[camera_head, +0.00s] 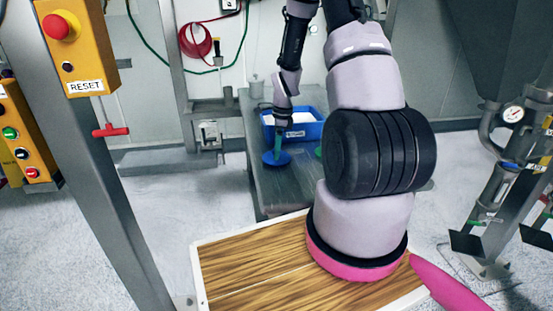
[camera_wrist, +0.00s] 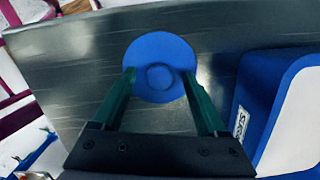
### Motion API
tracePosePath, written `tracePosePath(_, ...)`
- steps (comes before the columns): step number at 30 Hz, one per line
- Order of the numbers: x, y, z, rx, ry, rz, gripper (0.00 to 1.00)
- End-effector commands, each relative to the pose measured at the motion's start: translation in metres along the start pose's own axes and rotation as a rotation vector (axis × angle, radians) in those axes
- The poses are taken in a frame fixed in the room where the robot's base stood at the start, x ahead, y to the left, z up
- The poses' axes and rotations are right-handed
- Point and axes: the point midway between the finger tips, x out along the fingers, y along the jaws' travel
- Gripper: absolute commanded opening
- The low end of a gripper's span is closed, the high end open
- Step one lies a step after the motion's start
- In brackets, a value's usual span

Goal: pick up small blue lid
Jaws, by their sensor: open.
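The small blue lid (camera_wrist: 160,52) is a round disc with a raised round knob in its middle, and it lies on the grey metal table. In the head view the lid (camera_head: 276,159) shows near the table's left edge. My gripper (camera_wrist: 160,76) has two green fingers, spread apart on either side of the lid's knob, with their tips over the near part of the disc. In the head view my gripper (camera_head: 275,152) points down at the lid. Nothing is held. I cannot tell how far the fingertips are above the lid.
A blue bin (camera_head: 301,133) with a white label stands right beside the lid; it also shows in the wrist view (camera_wrist: 262,88). The metal table (camera_head: 270,196) has bare room in front. A green item (camera_head: 318,151) is partly hidden by my arm. A steel post stands at left.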

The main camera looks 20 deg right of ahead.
Motion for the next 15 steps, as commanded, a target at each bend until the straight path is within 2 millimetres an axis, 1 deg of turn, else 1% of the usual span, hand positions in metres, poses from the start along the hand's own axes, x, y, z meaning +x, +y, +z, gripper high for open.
tracePosePath(1,-0.0001,0.0000,0.0000,0.000,0.000,0.000,0.64)
tracePosePath(2,-0.0001,0.0000,0.0000,0.000,0.000,0.000,0.53)
tracePosePath(3,-0.0002,0.0000,0.0000,0.000,0.000,0.000,0.37)
tracePosePath(5,-0.0002,0.0000,0.0000,0.000,0.000,0.000,0.14)
tracePosePath(6,-0.0002,0.0000,0.0000,0.000,0.000,0.000,0.00)
tracePosePath(15,-0.0028,-0.0003,0.0004,0.000,0.000,-0.001,0.00)
